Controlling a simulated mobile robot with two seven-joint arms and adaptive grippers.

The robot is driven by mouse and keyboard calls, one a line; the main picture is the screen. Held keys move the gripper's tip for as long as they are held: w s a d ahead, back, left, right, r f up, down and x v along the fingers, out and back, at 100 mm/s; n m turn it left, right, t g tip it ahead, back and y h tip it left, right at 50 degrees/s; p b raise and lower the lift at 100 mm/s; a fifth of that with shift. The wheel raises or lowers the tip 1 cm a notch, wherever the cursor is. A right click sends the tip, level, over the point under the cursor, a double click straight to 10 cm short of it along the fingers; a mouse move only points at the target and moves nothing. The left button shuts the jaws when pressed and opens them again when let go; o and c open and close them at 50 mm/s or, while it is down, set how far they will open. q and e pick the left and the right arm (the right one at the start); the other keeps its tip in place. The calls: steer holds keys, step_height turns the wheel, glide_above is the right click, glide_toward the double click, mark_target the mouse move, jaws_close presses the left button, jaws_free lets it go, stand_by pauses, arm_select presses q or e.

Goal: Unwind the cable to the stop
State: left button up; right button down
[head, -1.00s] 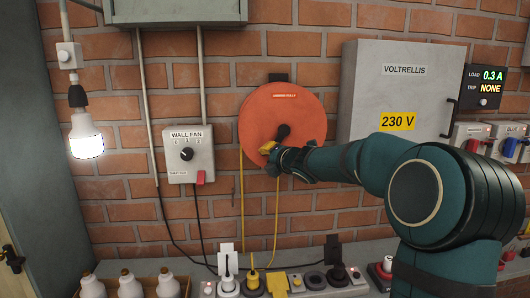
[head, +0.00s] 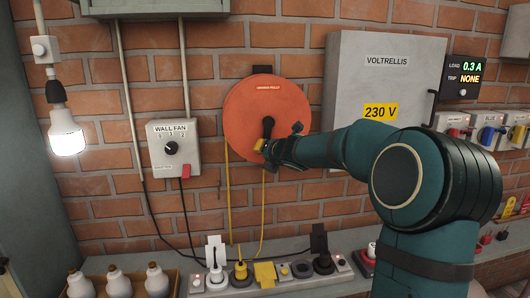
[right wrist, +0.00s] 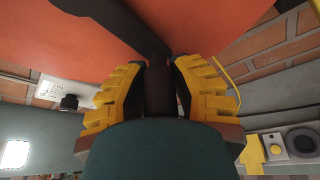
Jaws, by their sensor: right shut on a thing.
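The orange cable reel (head: 250,105) is mounted on the brick wall, with a dark crank (head: 267,125) at its middle. The crank arm points nearly straight down from the hub. My right gripper (head: 261,146) is at the crank's lower end, in front of the reel's lower part. In the right wrist view its yellow fingers stand on both sides of the dark crank handle (right wrist: 160,90) and are shut on it. The yellow cable (head: 229,190) hangs below the reel in two strands towards the socket strip. My left gripper is not in view.
A fan switch box (head: 172,148) is left of the reel, and a grey 230 V cabinet (head: 385,75) is to the right. A lit bulb (head: 66,132) hangs at far left. A socket strip (head: 215,282) with plugs lies below. The load display (head: 463,76) reads 0.3 A, trip NONE.

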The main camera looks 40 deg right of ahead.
steer(key=shift+f, duration=0.1)
steer(key=c, duration=0.7)
jaws_free()
steer(key=shift+c, duration=0.2)
steer(key=shift+s, duration=0.1)
steer(key=v, duration=1.2)
